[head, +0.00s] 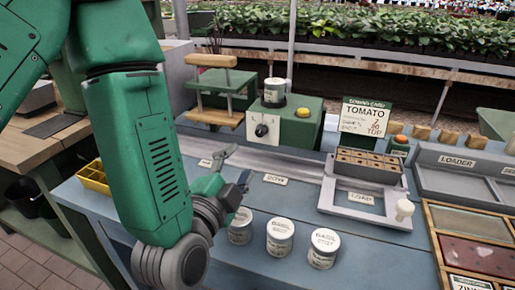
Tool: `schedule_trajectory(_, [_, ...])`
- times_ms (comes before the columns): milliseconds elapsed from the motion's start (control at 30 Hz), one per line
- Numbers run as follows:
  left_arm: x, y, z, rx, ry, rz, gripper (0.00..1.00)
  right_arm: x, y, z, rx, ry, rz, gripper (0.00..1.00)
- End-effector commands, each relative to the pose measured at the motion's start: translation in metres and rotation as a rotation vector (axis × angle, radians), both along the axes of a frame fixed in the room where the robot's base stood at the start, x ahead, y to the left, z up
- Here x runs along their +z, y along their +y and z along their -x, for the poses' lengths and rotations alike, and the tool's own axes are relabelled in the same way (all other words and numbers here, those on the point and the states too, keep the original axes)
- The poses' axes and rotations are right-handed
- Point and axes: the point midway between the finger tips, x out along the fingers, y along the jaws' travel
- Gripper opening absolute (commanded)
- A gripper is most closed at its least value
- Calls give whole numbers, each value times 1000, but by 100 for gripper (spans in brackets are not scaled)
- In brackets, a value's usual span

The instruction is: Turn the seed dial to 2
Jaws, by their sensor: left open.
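The seed dial (261,130) is a small dark knob on the pale front of a green box-shaped machine (301,128) at the back of the bench. Its marks are too small to read, so I cannot tell which number it points to. My left arm hides part of the bench. My right gripper is not in view.
Several labelled tins, one here (280,238), stand along the bench's front. A brown seed tray (366,165) sits on a grey stand at right, behind a white-knobbed handle (404,209). A tomato order card (365,117) stands behind it. A green-topped press (221,80) is left of the machine.

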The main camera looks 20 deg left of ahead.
Motion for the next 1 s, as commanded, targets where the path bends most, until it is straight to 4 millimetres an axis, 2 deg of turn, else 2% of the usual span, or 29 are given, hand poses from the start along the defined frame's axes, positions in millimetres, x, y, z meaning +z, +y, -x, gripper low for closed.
schedule_trajectory(33, [-4, 0, -3, -2, -5, 3, 43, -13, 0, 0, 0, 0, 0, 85])
schedule_trajectory(267, [-3, -1, -33, 0, -7, 5, 43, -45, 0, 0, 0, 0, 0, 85])
schedule_trajectory(400, [1, -2, -64, 2, -3, 5, 43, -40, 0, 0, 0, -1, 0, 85])
schedule_trajectory(600, [1, -3, -97, 0, -2, 4, 43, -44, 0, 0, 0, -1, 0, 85])
schedule_trajectory(800, [0, -4, -111, -1, 0, 2, 43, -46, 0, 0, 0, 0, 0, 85])
schedule_trajectory(1000, [1, -4, -112, -2, 0, 2, 43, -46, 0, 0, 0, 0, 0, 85])
